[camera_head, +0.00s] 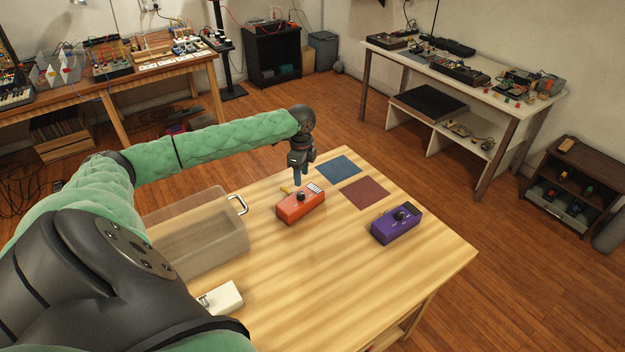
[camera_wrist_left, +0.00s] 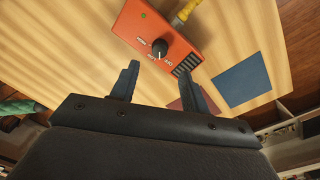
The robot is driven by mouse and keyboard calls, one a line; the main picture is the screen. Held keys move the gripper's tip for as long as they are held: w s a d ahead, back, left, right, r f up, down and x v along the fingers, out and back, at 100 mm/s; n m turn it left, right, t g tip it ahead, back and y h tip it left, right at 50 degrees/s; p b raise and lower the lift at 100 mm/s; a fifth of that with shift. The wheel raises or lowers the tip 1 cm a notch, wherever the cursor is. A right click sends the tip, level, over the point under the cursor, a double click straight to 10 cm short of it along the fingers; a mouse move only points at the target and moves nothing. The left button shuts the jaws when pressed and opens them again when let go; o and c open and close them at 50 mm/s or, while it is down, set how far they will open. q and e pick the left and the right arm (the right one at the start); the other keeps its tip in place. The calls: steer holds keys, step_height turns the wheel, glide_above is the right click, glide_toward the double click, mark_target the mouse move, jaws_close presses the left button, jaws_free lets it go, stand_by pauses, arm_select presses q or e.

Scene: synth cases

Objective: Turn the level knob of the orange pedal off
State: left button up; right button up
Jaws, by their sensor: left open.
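The orange pedal (camera_head: 300,204) sits on the wooden table, left of the purple pedal (camera_head: 397,224). In the left wrist view the orange pedal (camera_wrist_left: 150,30) shows its black level knob (camera_wrist_left: 159,47) with a white pointer mark and a yellow plug (camera_wrist_left: 187,10) at its edge. My left gripper (camera_head: 298,180) hangs pointing down above the orange pedal's far side. In the left wrist view its two fingers (camera_wrist_left: 163,82) are apart with nothing between them, and the knob lies just beyond the fingertips. My right gripper is not in view.
A clear bin (camera_head: 200,235) with a metal handle stands on the table's left, a white box (camera_head: 222,298) in front of it. A blue mat (camera_head: 339,170) and a dark red mat (camera_head: 365,194) lie flat behind the pedals. The table's front right is clear.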

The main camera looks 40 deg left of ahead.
mark_target(301, 193)
arm_select(q)
steer(key=shift+f, duration=0.4)
steer(key=shift+s+f+p, duration=0.1)
steer(key=shift+f+p, duration=0.25)
steer(key=shift+f, duration=0.15)
steer(key=shift+s+f+p, duration=0.1)
steer(key=shift+f+p, duration=0.7)
steer(key=shift+f, duration=2.05)
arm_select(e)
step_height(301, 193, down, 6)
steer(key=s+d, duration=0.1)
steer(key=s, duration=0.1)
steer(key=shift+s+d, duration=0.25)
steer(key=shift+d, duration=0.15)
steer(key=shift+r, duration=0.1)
arm_select(q)
steer(key=c, duration=0.9)
steer(key=shift+c, duration=0.5)
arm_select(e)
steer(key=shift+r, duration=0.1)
